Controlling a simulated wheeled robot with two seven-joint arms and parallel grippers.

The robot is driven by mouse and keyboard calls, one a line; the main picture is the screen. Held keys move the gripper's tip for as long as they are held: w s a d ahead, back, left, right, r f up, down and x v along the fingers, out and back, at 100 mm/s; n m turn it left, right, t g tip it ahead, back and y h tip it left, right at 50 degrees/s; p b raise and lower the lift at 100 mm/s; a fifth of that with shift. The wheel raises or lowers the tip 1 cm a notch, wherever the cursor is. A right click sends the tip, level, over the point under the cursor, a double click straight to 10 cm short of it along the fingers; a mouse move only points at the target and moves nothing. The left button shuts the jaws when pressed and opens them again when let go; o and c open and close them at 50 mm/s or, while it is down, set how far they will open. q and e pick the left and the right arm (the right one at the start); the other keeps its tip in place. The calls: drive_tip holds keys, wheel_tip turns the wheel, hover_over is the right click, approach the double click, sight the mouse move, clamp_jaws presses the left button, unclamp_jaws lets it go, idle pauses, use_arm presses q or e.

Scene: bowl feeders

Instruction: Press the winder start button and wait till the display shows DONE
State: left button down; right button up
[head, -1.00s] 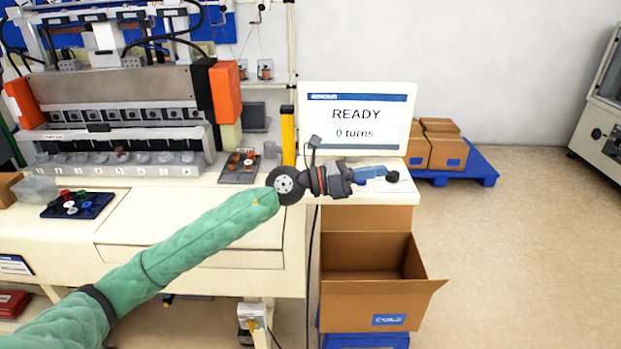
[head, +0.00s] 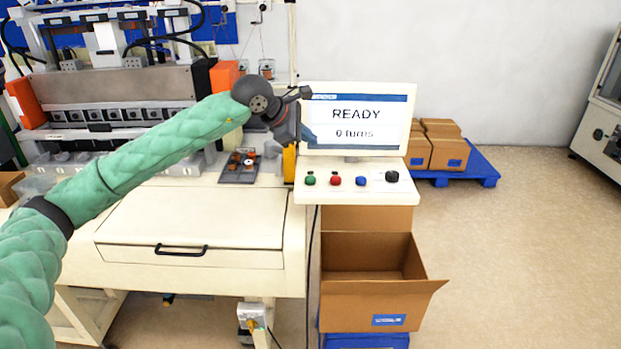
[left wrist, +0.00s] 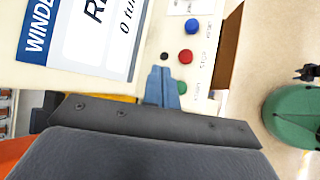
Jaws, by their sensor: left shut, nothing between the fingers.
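The winder display (head: 355,142) reads READY and 0 turns. On the panel below it are a green button (head: 310,180), a red button (head: 336,181) and a blue button (head: 361,181). My left gripper (head: 308,136) is up at the left edge of the display, above and behind the green button, apart from it. In the left wrist view, the shut blue fingers (left wrist: 162,90) cover part of the green start button (left wrist: 182,87). The red button (left wrist: 185,56) and blue button (left wrist: 192,26) are uncovered.
A black knob (head: 392,176) sits at the panel's right end. A yellow post (head: 289,163) stands left of the panel. An open cardboard box (head: 370,305) is below it.

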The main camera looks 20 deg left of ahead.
sight(307, 179)
use_arm(q)
drive_tip(key=shift+w+a, duration=0.1)
drive_tip(key=shift+a, duration=0.2)
use_arm(e)
drive_tip(key=shift+a, duration=0.85)
